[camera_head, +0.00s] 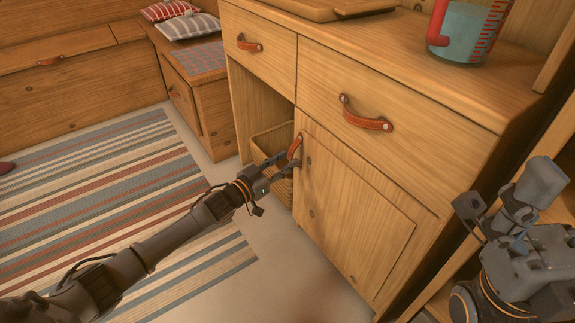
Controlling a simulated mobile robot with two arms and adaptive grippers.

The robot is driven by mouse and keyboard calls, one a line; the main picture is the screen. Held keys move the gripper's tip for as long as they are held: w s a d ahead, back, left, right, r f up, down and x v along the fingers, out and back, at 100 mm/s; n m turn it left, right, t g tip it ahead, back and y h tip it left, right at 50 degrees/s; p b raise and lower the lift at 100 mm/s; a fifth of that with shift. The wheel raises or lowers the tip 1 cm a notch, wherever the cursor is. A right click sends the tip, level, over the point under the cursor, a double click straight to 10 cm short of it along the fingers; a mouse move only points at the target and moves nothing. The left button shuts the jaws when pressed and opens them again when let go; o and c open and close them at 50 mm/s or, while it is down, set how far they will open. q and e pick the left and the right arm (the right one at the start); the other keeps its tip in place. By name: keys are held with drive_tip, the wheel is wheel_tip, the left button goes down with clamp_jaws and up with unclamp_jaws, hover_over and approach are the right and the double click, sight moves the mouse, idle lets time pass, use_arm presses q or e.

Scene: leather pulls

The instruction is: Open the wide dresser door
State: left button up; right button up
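The wide dresser door (350,215) is a light wooden panel low on the dresser, under the right drawer. It looks shut. Its leather pull (295,147) is a reddish-brown strap at the door's upper left edge. My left gripper (287,160) reaches in from the left and its fingertips are at this pull. The fingers are small and partly overlap the strap, so I cannot tell whether they are closed on it. My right gripper (508,222) is at the right edge, in front of the dresser's right side, apart from the door. Its fingers are not clearly visible.
Two drawers with leather pulls, the left drawer (260,47) and right drawer (395,110), sit above the door. A wicker basket (268,143) stands in the open niche left of the door. A measuring jug (468,30) stands on top. The floor before the door is clear beside a striped rug (110,185).

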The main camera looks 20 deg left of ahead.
use_arm(q)
drive_tip(key=shift+x, duration=0.8)
clamp_jaws()
